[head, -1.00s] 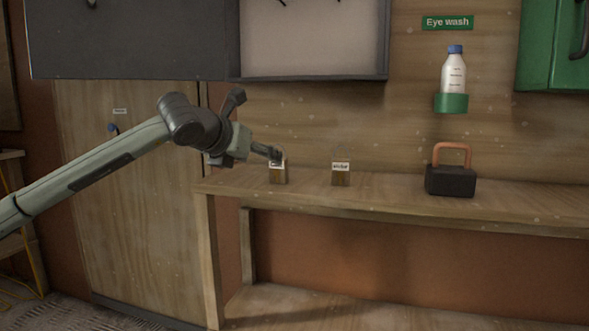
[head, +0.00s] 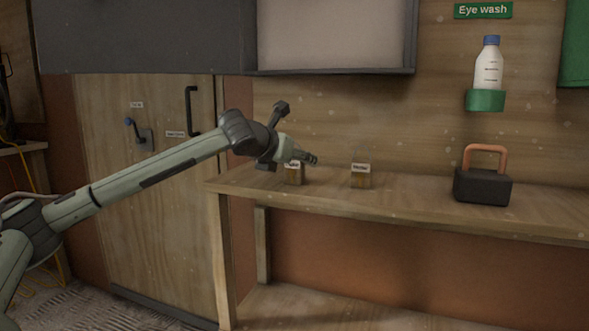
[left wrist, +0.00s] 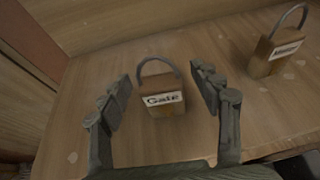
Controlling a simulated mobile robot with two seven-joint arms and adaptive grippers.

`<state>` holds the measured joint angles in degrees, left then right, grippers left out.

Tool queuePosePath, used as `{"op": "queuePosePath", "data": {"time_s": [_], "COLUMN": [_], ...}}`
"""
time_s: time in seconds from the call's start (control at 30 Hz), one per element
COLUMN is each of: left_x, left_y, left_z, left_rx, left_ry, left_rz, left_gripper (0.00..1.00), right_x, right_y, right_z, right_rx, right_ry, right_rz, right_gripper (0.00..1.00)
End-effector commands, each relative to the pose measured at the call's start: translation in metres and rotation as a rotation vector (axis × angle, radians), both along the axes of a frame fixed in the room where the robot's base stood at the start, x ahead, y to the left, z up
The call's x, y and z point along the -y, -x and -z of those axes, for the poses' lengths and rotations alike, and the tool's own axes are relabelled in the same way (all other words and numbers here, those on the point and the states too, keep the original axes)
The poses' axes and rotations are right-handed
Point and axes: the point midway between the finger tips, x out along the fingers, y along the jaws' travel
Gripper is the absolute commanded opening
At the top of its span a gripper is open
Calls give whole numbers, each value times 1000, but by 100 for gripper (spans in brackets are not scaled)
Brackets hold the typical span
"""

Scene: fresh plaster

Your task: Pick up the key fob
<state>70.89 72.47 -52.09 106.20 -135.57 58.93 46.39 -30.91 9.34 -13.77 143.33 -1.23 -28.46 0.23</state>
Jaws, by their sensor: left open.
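A small brown block with a grey loop on top and a white label reading "Gate" (left wrist: 162,100) stands upright on the wooden shelf. It also shows in the head view (head: 295,177), partly covered by my gripper. A similar looped block with a label too small to read (left wrist: 274,55) stands to its right, and in the head view (head: 360,178). I cannot tell whether either is the key fob. My left gripper (head: 312,159) is open and empty. In the left wrist view its fingers (left wrist: 162,80) flank the "Gate" block without visibly gripping it. My right gripper is out of view.
A black box with a copper handle (head: 483,187) stands farther right on the shelf (head: 420,203). A white bottle (head: 488,70) sits in a green holder on the wall. A dark cabinet (head: 150,40) hangs above my left arm. Shelf space between the blocks is clear.

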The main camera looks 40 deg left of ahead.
Motion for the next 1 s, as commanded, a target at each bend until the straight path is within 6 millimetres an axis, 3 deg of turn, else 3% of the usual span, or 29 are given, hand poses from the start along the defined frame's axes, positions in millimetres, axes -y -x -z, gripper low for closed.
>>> {"op": "queuePosePath", "data": {"time_s": [0.2,0.63,1.0], "left_x": [0,0,0], "left_y": [0,0,0], "left_z": [0,0,-8], "left_rx": [0,1,2], "left_ry": [0,0,1], "left_rz": [0,0,0], "left_gripper": [61,10,9], "right_x": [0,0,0], "right_y": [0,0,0], "right_z": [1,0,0], "right_rx": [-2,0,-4], "right_ry": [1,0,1], "right_rz": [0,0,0], "right_gripper": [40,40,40]}}
